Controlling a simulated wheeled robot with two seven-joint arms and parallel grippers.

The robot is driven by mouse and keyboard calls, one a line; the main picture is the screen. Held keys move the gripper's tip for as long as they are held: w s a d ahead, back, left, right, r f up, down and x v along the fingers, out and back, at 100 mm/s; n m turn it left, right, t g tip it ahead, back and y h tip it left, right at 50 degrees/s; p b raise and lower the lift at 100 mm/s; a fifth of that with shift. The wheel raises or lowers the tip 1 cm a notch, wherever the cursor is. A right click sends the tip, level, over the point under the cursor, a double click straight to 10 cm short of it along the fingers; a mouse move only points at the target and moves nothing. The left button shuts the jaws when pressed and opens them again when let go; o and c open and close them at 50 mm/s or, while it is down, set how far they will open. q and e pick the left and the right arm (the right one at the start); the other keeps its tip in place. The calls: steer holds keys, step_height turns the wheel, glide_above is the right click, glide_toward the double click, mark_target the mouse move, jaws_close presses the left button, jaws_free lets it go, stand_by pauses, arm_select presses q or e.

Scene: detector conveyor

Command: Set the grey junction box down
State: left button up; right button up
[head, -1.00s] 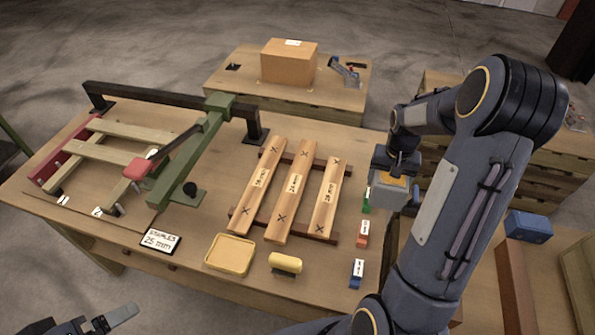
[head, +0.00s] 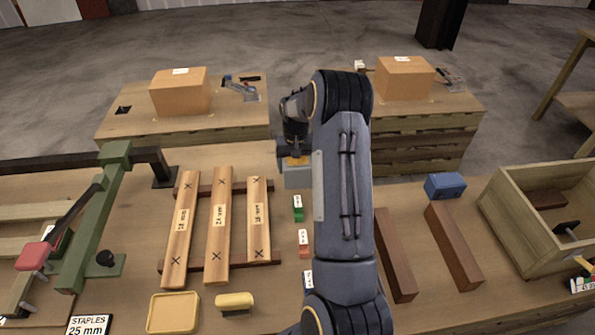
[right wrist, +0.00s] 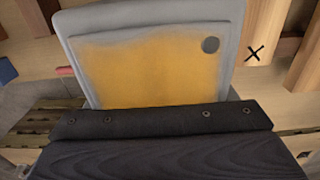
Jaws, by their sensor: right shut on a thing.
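The grey junction box (head: 297,178) hangs below my right gripper (head: 294,160), near the table's back edge and behind the green block. My right gripper is shut on it. In the right wrist view the box (right wrist: 160,65) fills the upper middle, with a yellow-orange patch and a round dark hole on its face. The dark jaw bar of my right gripper (right wrist: 160,122) lies across its near edge. Whether the box touches the table, I cannot tell. My right arm hides the table just right of it. My left gripper is not in view.
Wooden slats (head: 219,225) lie on brown battens at left. Brown bars (head: 396,256), a blue box (head: 445,185) and a wooden crate (head: 520,235) are right.

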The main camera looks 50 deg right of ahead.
steer(key=w+d+f, duration=0.1)
steer(key=w+d+f+b, duration=0.1)
steer(key=f, duration=0.1)
steer(key=shift+w+f, duration=0.2)
steer(key=shift+w, duration=0.05)
steer(key=shift+w+d+f, duration=0.1)
steer(key=shift+w+f, duration=0.1)
steer(key=shift+f, duration=0.25)
steer(key=shift+f+b, duration=0.65)
steer(key=shift+f, duration=0.75)
steer(key=shift+f, duration=0.1)
steer(key=o, duration=1.4)
steer(key=shift+f, duration=0.15)
steer(key=o, duration=0.5)
steer(key=shift+s, duration=0.1)
steer(key=shift+c, duration=0.2)
